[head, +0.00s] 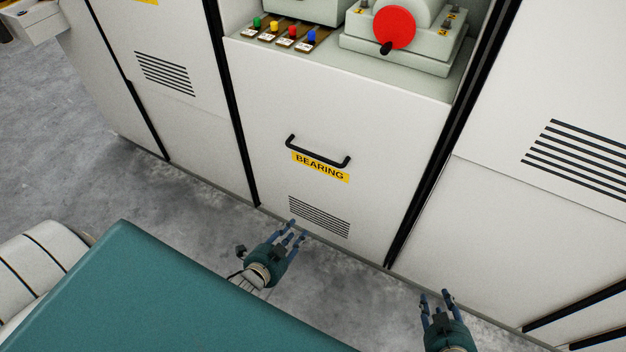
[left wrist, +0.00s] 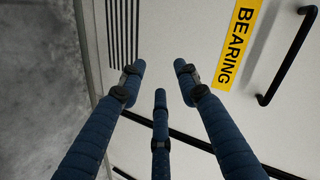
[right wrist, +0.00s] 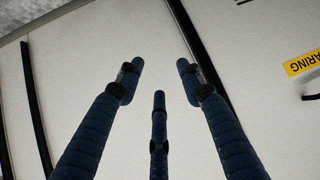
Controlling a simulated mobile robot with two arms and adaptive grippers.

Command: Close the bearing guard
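The bearing guard (head: 370,125) is a white panel between two black rails, with a black bar handle (head: 318,158) and a yellow BEARING label (head: 320,167). It stands low, with an open bay above its top edge. My left gripper (head: 293,232) is open and empty near the guard's lower vent slots, below the handle. The left wrist view shows its spread fingers (left wrist: 159,70), with the handle (left wrist: 288,62) to their right. My right gripper (head: 436,297) is open and empty, low and right of the guard. Its fingers also show in the right wrist view (right wrist: 160,68).
In the bay are a red disc (head: 395,28) with a black knob and a row of coloured knobs (head: 284,34). White cabinet panels stand on both sides. A teal surface (head: 170,295) fills the lower left. Grey floor (head: 70,120) shows at left.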

